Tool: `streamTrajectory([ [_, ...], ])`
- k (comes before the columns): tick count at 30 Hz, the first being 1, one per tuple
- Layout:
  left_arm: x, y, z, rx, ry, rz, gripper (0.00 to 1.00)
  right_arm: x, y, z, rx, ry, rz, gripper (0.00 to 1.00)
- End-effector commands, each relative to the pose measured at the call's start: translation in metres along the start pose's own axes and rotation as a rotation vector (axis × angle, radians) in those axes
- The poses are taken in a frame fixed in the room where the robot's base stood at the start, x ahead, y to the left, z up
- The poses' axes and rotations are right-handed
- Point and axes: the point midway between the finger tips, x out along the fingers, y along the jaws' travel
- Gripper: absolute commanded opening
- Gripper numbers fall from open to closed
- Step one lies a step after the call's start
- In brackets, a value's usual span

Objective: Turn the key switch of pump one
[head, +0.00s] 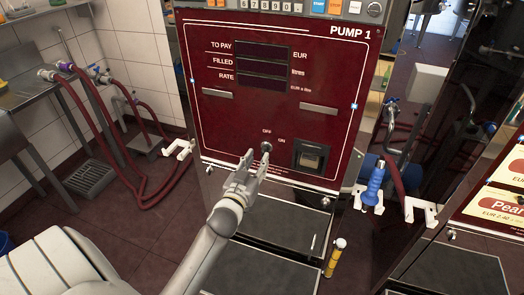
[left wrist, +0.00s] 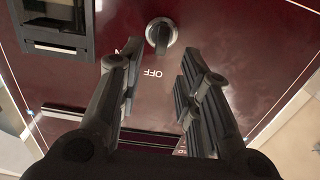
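Pump one (head: 218,128) is a dark red panel marked PUMP 1. Its key switch (head: 266,147) is a small round metal knob low on the panel, by the OFF and ON labels. In the left wrist view the key switch (left wrist: 161,34) shows a dark key bar across a silver ring, near the OFF label. My left gripper (head: 256,160) is in front of the lower panel, just below the switch. In the left wrist view the left gripper (left wrist: 157,62) is open and empty, with the knob beyond its fingertips. My right gripper is not in view.
A dark square slot unit (head: 311,156) sits right of the switch. A blue-handled nozzle (head: 374,183) hangs in a white holder to the right. Red hoses (head: 135,190) loop at the left. A yellow-and-black cylinder (head: 335,258) stands low in front of the pump.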

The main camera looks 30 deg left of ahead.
Motion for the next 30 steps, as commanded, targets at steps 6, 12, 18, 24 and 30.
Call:
streamTrajectory([
  [6,0.033,0.001,-0.001,0.001,0.001,0.001,0.32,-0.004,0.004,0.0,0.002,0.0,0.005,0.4],
  [12,0.047,0.001,0.0,0.001,0.0,0.001,0.32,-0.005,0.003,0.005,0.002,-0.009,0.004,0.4],
  [18,0.05,0.001,0.001,0.001,-0.001,0.001,0.32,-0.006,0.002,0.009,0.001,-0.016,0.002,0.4],
  [24,0.049,0.001,0.001,0.001,-0.001,0.001,0.26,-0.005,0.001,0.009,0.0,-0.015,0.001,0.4],
  [30,0.049,0.0,0.001,0.001,-0.001,0.001,0.0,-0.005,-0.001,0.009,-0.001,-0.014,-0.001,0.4],
])
